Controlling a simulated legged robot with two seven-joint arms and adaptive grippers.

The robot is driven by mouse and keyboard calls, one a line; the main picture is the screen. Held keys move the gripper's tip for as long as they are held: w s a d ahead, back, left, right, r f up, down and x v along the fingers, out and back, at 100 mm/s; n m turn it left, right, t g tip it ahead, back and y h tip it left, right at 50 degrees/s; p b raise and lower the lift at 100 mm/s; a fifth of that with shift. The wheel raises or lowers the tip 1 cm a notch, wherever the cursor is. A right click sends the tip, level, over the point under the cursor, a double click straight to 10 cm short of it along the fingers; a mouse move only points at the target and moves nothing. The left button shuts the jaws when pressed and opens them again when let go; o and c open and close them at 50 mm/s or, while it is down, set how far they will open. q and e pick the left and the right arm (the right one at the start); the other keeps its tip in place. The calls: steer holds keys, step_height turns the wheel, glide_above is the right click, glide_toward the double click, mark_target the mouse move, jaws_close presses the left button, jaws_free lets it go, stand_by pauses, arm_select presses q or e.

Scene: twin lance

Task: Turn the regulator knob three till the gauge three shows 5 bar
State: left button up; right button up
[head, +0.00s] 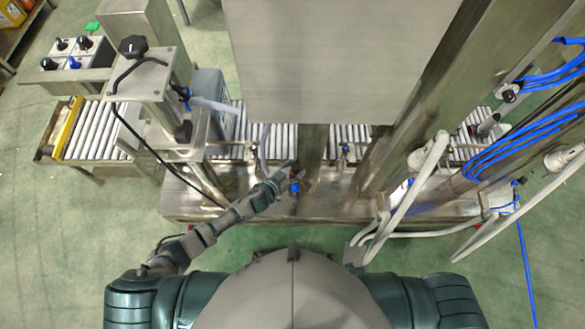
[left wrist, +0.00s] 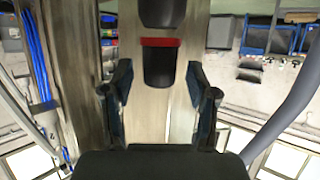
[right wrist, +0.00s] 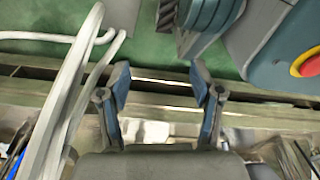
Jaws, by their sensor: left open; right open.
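My left gripper (head: 290,168) is at the machine's front edge, close to a small blue fitting (head: 295,188). In the left wrist view its two fingers are apart, with a dark part with a red band (left wrist: 160,62) in line between them, a little beyond the tips. This looks like a regulator knob, but no number shows and I cannot tell whether it is knob three. No gauge face is readable, so gauge three cannot be picked out. My right gripper (right wrist: 161,82) is open and empty above the floor and a metal edge; it is not visible in the head view.
A large metal panel (head: 315,60) covers the middle of the head view. A roller conveyor (head: 100,132) runs behind the machine's front. White hoses (head: 410,190) and blue hoses (head: 535,130) hang at the right. A control box (head: 72,55) with several knobs stands upper left.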

arm_select(q)
steer(key=shift+c, duration=1)
jaws_close()
steer(key=shift+w+r+m+g+h+p, duration=0.1)
steer(key=shift+r+m+g+h+p, duration=0.05)
steer(key=shift+m+g+h+p, duration=0.35)
steer(key=shift+a+m, duration=0.1)
steer(key=shift+m, duration=0.2)
arm_select(e)
steer(key=s, duration=0.1)
steer(key=s+f, duration=0.1)
steer(key=s, duration=0.1)
steer(key=shift+s+d+f, duration=0.1)
steer(key=shift+d+f, duration=0.2)
steer(key=shift+f, duration=0.05)
arm_select(q)
jaws_free()
steer(key=shift+o, duration=1)
arm_select(e)
steer(key=shift+w+a, duration=0.2)
steer(key=shift+a, duration=0.05)
